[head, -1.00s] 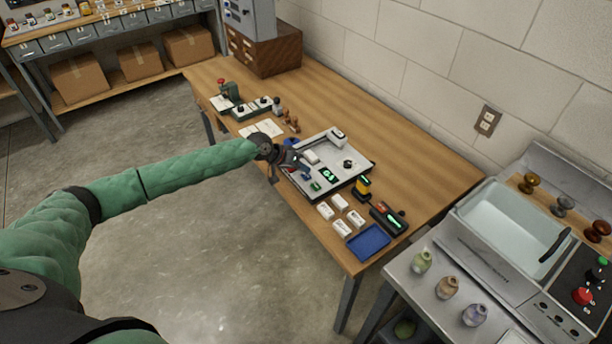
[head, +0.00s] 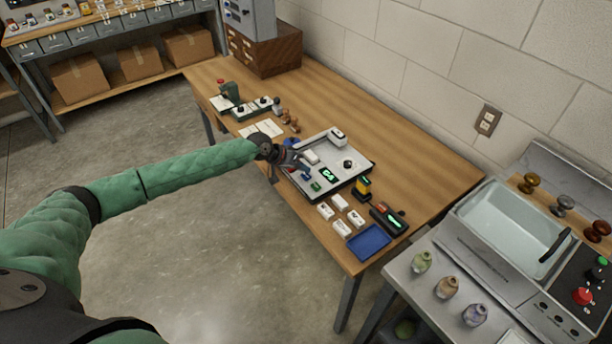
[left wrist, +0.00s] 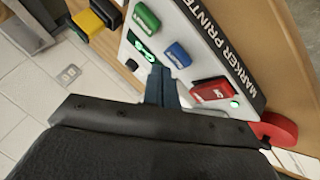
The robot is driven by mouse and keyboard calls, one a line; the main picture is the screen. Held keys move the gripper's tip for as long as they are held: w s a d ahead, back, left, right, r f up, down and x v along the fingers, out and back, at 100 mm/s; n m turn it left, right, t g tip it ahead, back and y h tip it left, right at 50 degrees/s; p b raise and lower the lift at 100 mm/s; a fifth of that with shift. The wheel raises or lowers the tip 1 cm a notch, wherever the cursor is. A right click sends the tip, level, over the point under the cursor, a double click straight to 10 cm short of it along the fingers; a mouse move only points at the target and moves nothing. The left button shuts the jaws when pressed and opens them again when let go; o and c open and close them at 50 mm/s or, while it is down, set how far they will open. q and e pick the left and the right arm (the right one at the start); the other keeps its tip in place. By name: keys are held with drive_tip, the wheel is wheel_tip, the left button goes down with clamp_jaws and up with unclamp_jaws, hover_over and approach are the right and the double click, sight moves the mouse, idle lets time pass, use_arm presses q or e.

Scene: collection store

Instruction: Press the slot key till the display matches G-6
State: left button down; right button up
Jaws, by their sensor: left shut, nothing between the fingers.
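The marker printer (head: 338,190) is a pale machine with a dark edge on the wooden bench. Its small display (head: 329,175) is lit green; it also shows in the left wrist view (left wrist: 143,51), but I cannot read its characters surely. A green key (left wrist: 146,17), a blue key (left wrist: 177,55) and a red key (left wrist: 212,89) sit on its panel; their labels are too small to read, so I cannot tell which is the slot key. My left gripper (left wrist: 160,75) is shut and empty, its tips over the panel between display and blue key. Contact cannot be told.
White labelled blocks (head: 341,228), a blue tray (head: 369,243), a yellow-and-black device (head: 362,188) and a dark handheld device (head: 389,219) lie right of the printer. Bench surface behind the printer is clear.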

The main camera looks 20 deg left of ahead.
use_arm(q)
drive_tip(key=shift+f, duration=0.1)
drive_tip(key=shift+f, duration=0.25)
idle(0.3)
drive_tip(key=shift+f+b, duration=0.1)
drive_tip(key=shift+b, duration=0.2)
drive_tip(key=shift+f, duration=0.4)
idle(0.8)
drive_tip(key=shift+r, duration=0.1)
drive_tip(key=shift+r+p, duration=0.35)
drive_tip(key=shift+r, duration=0.45)
